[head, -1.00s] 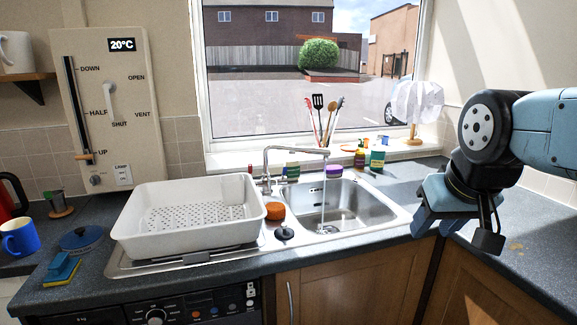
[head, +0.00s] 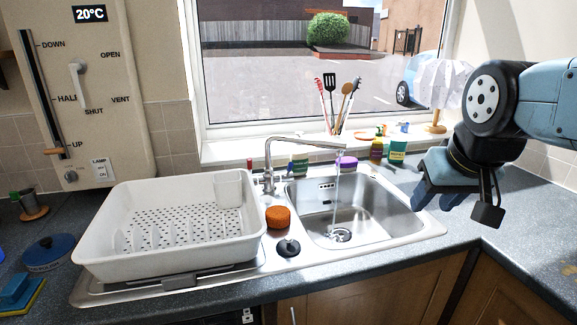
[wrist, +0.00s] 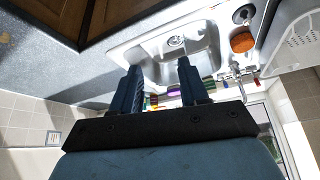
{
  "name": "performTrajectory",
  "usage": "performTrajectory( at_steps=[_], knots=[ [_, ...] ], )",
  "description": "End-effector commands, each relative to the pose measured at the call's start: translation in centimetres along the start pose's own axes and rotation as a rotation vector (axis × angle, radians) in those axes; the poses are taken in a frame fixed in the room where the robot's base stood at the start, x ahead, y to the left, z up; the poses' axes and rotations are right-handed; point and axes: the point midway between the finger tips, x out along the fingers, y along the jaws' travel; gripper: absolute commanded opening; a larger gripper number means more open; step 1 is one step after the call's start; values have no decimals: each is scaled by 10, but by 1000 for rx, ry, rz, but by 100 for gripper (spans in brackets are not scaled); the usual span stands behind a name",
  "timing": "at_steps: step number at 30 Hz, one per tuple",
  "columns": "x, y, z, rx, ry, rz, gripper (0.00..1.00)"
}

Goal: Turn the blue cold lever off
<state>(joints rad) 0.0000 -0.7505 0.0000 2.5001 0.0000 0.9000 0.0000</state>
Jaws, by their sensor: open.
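The chrome tap (head: 268,165) stands at the back rim of the sink, its spout reaching right. A thin stream of water (head: 337,190) falls from it into the steel sink (head: 395,205). Small lever handles are at the tap's foot, but I cannot make out a blue one. In the wrist view the tap (wrist: 236,66) is right of the fingers, with a small red part near it. My gripper (head: 432,203) is open and empty, above the counter at the sink's right end, well apart from the tap. The wrist view shows its two fingers (wrist: 158,70) spread.
A white dish rack (head: 170,262) fills the drainer left of the tap. An orange scrubber (head: 278,217) and a black plug (head: 288,248) lie between rack and basin. Bottles, sponges and a utensil pot (head: 336,128) line the back. The right counter (head: 520,225) is mostly clear.

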Motion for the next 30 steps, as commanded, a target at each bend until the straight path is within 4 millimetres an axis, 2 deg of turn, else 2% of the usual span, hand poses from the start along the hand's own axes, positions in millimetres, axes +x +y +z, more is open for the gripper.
performTrajectory(
  at_steps=[5,8,11,21,30],
  knots=[
    [3,-1,-5,-2,6,2,44],
    [12,-4,-20,-7,28,9,44],
    [27,-10,-45,-20,65,17,44],
    [102,-40,-141,-83,247,3,44],
    [174,-79,-206,-124,407,-77,44]
  ],
)
